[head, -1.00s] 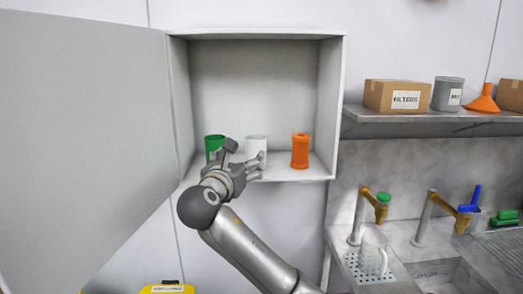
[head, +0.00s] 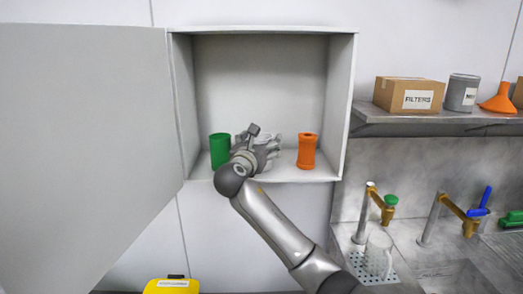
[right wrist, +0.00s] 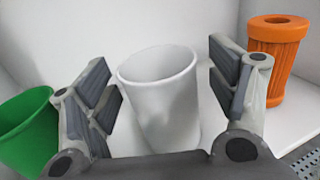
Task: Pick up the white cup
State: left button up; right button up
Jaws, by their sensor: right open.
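The white cup (right wrist: 160,95) stands upright on the floor of the open wall cabinet (head: 345,110), between a green cup (head: 220,149) and an orange cup (head: 307,150). In the head view the white cup is mostly hidden behind my right gripper. My right gripper (head: 268,148) reaches into the cabinet. In the right wrist view its two fingers are spread, one on each side of the white cup, with visible gaps. The cup's rim faces up and its lower part is partly hidden by the gripper's palm. My left gripper is not in view.
The green cup (right wrist: 25,128) is close to the left finger and the orange cup (right wrist: 275,60) stands beyond the right finger. The cabinet door (head: 80,150) is swung open to the left. A shelf with a box (head: 408,95) and a sink counter with taps are at right.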

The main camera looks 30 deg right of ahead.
jog(key=shift+w+d, duration=0.3)
jog(key=shift+d, duration=0.05)
jog(key=c, duration=0.9)
